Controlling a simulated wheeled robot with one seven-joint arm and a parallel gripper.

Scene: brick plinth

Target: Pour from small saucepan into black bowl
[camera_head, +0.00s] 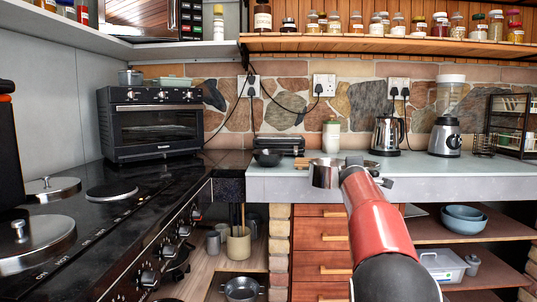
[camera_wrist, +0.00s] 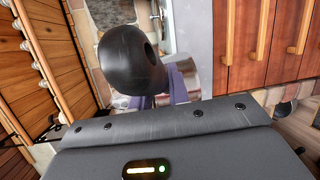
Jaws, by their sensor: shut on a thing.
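The small saucepan (camera_head: 324,175) is a shiny metal pan held in front of the pale counter edge, at about counter height. My gripper (camera_head: 360,166) is shut on it, at the right of the pan. In the wrist view a large black rounded part with a hole, seemingly the saucepan's handle end (camera_wrist: 128,62), stands in front of my gripper (camera_wrist: 168,88) and partly hides the fingers. The black bowl (camera_head: 268,157) sits on the counter at its left end, left of and beyond the saucepan. The inside of the saucepan cannot be made out clearly.
A toaster (camera_head: 279,145) stands right behind the bowl. A kettle (camera_head: 387,136) and a blender (camera_head: 446,135) stand further right on the counter. A black stove (camera_head: 95,215) and a toaster oven (camera_head: 152,123) are at left. The counter right of the bowl has free room.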

